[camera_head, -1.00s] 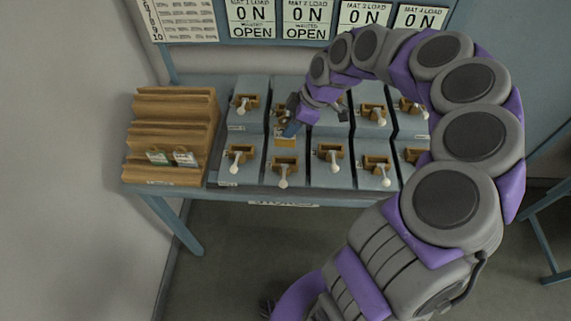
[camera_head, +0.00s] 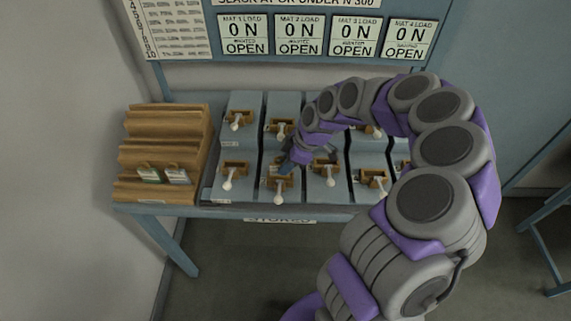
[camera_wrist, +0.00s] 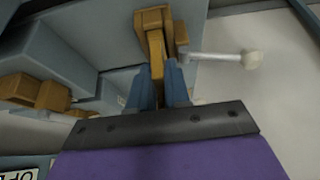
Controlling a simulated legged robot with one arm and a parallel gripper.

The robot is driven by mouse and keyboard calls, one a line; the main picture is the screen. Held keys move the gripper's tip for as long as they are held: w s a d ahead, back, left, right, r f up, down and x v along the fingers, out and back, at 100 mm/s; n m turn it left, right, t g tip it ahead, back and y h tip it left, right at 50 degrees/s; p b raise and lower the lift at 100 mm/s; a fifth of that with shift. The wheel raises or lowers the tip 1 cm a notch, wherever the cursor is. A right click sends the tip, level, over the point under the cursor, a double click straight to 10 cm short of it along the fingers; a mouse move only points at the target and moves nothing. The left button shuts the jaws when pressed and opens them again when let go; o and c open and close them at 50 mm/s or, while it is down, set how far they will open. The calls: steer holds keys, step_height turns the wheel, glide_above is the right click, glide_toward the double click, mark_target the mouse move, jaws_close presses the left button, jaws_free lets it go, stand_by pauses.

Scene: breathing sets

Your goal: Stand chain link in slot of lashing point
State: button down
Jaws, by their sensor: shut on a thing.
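My gripper (camera_head: 285,165) is over the second grey block from the left in the front row. In the wrist view its blue fingers (camera_wrist: 160,82) are shut on a flat tan piece (camera_wrist: 157,52), perhaps the chain link. The piece's far end meets a tan slotted bracket (camera_wrist: 152,18) on the grey block, which may be the lashing point. I cannot tell how deep it sits in the slot. The same bracket shows in the head view (camera_head: 279,183). A lever with a white ball end (camera_wrist: 250,59) sticks out beside the bracket and is apart from my fingers.
Several like blocks with tan brackets and white-knobbed levers (camera_head: 235,170) stand close around on the bench. A stepped wooden rack (camera_head: 165,135) with two small cards (camera_head: 177,176) is at left. Load signs (camera_head: 298,35) hang behind. My arm hides blocks at right.

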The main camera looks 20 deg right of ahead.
steer(key=shift+f, duration=0.1)
steer(key=c, duration=1.1)
jaws_free()
steer(key=p+v, duration=0.3)
steer(key=v, duration=0.9)
steer(key=s+a+r+m, duration=0.1)
steer(key=s+a+r, duration=0.4)
steer(key=s+a+r+m+g+h, duration=0.1)
steer(key=s+a+m+h, duration=0.15)
steer(key=s, duration=0.55)
steer(key=s+a+r+m+g+h, duration=0.15)
steer(key=s+m, duration=0.25)
steer(key=s, duration=0.4)
steer(key=s+d+f+m+h, duration=0.1)
steer(key=s+d+f+m, duration=0.1)
steer(key=s+m, duration=0.5)
steer(key=s+g, duration=0.1)
steer(key=s, duration=0.3)
steer(key=shift+d+f, duration=0.2)
steer(key=shift+f, duration=0.2)
